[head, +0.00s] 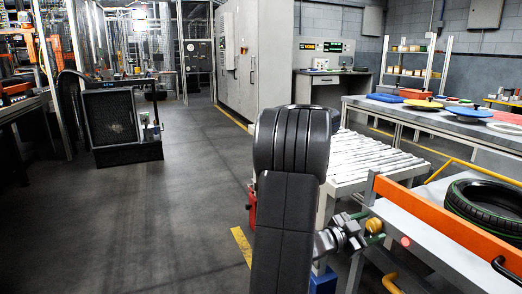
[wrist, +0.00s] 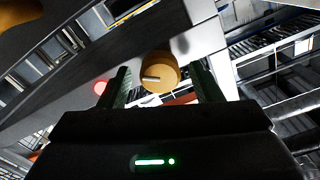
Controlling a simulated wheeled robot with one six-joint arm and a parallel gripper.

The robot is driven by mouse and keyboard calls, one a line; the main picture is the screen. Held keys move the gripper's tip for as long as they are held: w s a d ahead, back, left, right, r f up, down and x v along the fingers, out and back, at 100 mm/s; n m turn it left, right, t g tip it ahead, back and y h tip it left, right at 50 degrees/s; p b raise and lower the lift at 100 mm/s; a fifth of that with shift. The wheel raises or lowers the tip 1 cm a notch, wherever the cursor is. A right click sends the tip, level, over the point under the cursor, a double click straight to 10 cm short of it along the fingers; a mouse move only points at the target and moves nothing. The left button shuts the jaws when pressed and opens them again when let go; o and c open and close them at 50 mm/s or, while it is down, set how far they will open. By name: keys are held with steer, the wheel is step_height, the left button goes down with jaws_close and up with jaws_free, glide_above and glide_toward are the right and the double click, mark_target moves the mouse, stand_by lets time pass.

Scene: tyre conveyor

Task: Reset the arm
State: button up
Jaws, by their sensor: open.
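In the wrist view, my gripper (wrist: 163,76) is open, with one dark green finger on each side of the picture's middle. A round yellow-orange knob (wrist: 158,72) with a slot shows between the fingers, and nothing is held. I cannot tell how far the knob is from the fingertips. In the head view, my dark arm stands up in the middle and hides part of the place behind it.
A red button (head: 405,241) also shows in the wrist view (wrist: 100,87). A black tyre (head: 487,208) lies behind an orange rail (head: 440,222) at right. A roller conveyor (head: 375,160) stands behind my arm. The floor (head: 150,220) at left is open.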

steer(key=n+p, duration=0.5)
steer(key=n, duration=0.2)
steer(key=shift+r, duration=0.15)
steer(key=shift+a, duration=0.25)
steer(key=shift+s+a, duration=0.3)
steer(key=shift+a, duration=0.35)
